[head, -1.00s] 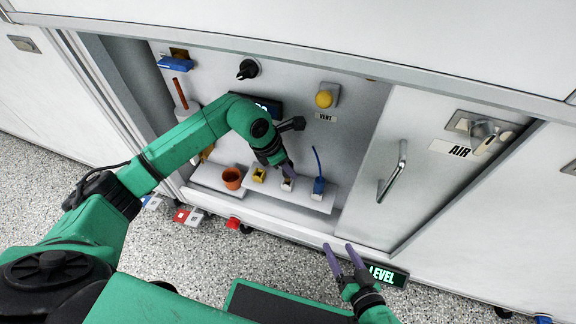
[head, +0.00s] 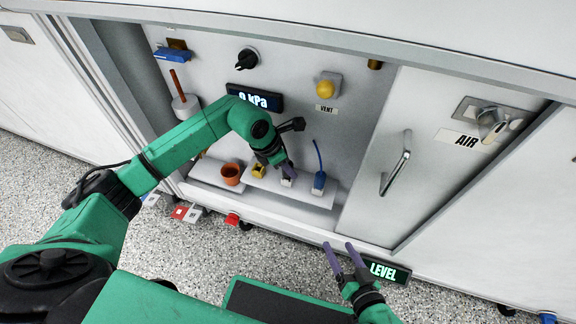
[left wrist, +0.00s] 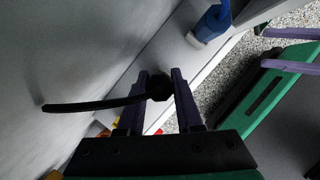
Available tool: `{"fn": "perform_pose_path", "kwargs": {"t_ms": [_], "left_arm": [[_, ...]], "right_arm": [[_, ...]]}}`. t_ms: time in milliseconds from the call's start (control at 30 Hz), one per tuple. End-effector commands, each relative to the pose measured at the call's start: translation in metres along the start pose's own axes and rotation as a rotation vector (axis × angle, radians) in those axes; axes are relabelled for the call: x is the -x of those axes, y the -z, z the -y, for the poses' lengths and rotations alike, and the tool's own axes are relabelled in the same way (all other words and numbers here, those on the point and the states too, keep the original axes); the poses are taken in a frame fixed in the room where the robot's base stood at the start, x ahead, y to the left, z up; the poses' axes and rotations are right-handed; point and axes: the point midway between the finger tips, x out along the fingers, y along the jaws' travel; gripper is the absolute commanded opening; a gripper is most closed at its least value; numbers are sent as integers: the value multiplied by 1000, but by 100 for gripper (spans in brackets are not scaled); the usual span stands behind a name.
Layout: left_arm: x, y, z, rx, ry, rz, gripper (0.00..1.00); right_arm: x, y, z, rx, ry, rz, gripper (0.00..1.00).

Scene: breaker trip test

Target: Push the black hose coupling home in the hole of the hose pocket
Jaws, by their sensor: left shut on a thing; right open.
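My left gripper (head: 288,172) is at the white shelf, right over a small white block (head: 287,182) between a yellow block and a blue coupling. The left wrist view shows its two purple fingers (left wrist: 160,76) shut on the black hose coupling (left wrist: 158,90), with a black hose (left wrist: 95,105) running off to the left. In the head view the coupling is hidden by the gripper. The hole is hidden too, so I cannot tell whether the coupling is in it. My right gripper (head: 338,246) is open and empty, in front of the cabinet's lower edge.
The blue coupling (head: 319,182) with its blue tube stands close to the right of my left gripper. A yellow block (head: 258,171) and an orange cup (head: 231,174) are to the left. A display (head: 254,98) reads "0 kPa". A door handle (head: 395,165) sticks out at right.

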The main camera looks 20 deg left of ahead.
Motion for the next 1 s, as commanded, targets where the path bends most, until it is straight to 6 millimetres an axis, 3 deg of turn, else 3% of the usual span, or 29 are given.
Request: {"fn": "perform_pose_path", "kwargs": {"t_ms": [300,333,400,867,1000], "left_arm": [[-8,4,0,0,0,-1,0],[-8,3,0,0,0,0,42],[-7,3,0,0,0,0,69],[-7,3,0,0,0,0,69],[39,1,-1,0,-3,-1,69]], "right_arm": [[-3,-6,-2,0,0,0,71],[-2,-5,-2,0,0,0,71],[-2,-5,-2,0,0,0,71],[-6,0,-4,-9,-5,-72,71],[6,12,5,-8,-2,-24,71]]}}
